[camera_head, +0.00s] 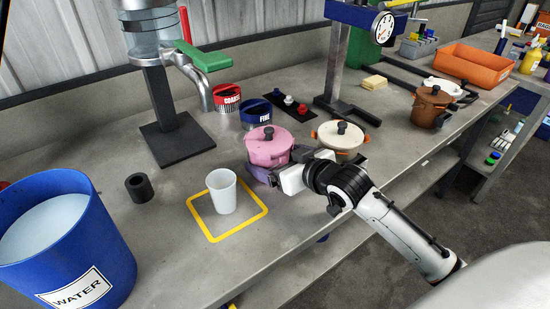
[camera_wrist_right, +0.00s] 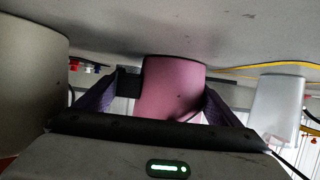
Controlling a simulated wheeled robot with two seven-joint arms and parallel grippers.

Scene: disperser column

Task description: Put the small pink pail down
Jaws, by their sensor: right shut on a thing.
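The small pink pail (camera_head: 267,149) has a lid with a dark knob and is at the middle of the workbench in the head view. My right gripper (camera_head: 262,172) is shut on the pail from the front right. In the right wrist view the pink pail (camera_wrist_right: 172,88) sits between the two purple fingers of my right gripper (camera_wrist_right: 155,105). The head view does not clearly show whether the pail's base touches the bench, as my gripper hides its lower part. My left gripper is not in view.
A cream pot (camera_head: 340,140) stands close right of the pail. A white cup (camera_head: 222,193) stands inside a yellow square outline (camera_head: 262,214) to the left. A blue water bucket (camera_head: 95,255), black ring (camera_head: 140,188) and brown pot (camera_head: 431,105) are further off. Bare bench lies left of the pail.

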